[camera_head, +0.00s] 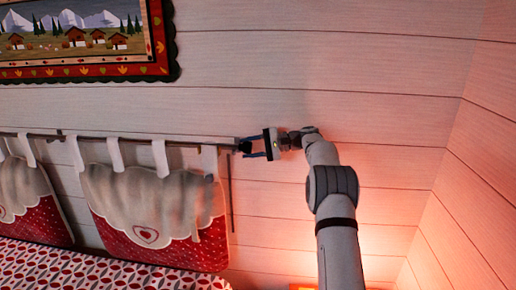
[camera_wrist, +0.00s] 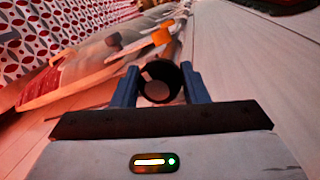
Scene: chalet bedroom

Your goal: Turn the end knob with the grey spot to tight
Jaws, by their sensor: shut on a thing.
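The end knob (camera_head: 244,146) is a dark round piece at the right end of the curtain-style rod (camera_head: 190,143) on the wall. In the wrist view the knob (camera_wrist: 179,84) is seen end-on, with a paler greyish patch on its face. My gripper (camera_head: 251,148) reaches it from the right, with its blue fingers on either side of it. In the wrist view my gripper (camera_wrist: 160,84) is shut on the knob, one finger at its left and one at its right. Which way the knob is turned cannot be told.
Red-and-cream cushions (camera_head: 150,205) hang from the rod by white tabs, left of the knob. A patterned bed cover (camera_head: 80,268) lies below. A framed mountain picture (camera_head: 85,42) hangs above left. The plank wall (camera_head: 390,100) to the right is bare.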

